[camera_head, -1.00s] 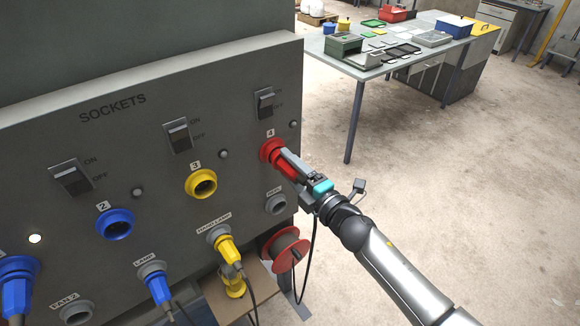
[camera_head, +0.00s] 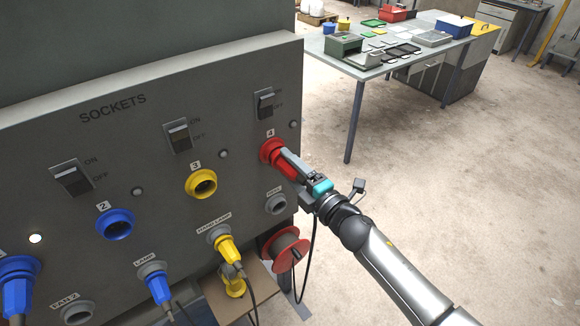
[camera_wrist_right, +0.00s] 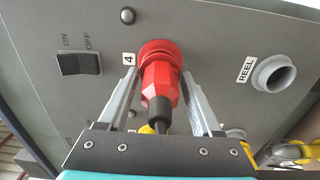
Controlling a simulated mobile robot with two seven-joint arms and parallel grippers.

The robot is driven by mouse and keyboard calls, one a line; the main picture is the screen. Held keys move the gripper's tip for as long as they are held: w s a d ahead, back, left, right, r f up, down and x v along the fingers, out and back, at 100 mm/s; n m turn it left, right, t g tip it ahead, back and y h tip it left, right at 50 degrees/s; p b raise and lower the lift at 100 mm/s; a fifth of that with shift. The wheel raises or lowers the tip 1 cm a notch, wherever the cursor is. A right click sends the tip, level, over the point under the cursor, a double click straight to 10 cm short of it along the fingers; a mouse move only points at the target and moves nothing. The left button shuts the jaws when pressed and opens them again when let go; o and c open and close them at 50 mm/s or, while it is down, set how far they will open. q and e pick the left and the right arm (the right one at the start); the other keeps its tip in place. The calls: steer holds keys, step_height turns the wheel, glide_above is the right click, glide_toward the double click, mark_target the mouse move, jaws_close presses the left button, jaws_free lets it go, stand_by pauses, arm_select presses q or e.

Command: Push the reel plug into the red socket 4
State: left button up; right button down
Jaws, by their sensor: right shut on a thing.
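The red socket 4 (camera_head: 269,150) is at the right end of the grey panel; it also shows in the right wrist view (camera_wrist_right: 158,48). The red reel plug (camera_wrist_right: 160,84) points into it, and its front meets the socket with no gap that I can see. How deep it sits is hidden. My right gripper (camera_wrist_right: 160,82) has its fingers on both sides of the plug and is shut on it; it also shows in the head view (camera_head: 288,163). The black cable hangs from the plug towards the red reel (camera_head: 287,248). My left gripper is not in view.
The empty grey REEL holder (camera_head: 276,204) is below socket 4. Yellow socket 3 (camera_head: 201,184) and blue socket 2 (camera_head: 115,224) are empty. A yellow plug (camera_head: 228,247) and blue plugs sit in lower holders. A table (camera_head: 340,55) stands behind; the floor to the right is clear.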

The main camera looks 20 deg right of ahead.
steer(key=shift+w+a, duration=0.2)
steer(key=shift+w, duration=0.2)
jaws_free()
steer(key=shift+s, duration=0.1)
steer(key=shift+s+d+f, duration=0.1)
steer(key=shift+s+d, duration=0.2)
steer(key=shift+s, duration=0.2)
steer(key=b+v, duration=0.2)
steer(key=v, duration=1.2)
steer(key=shift+b, duration=0.35)
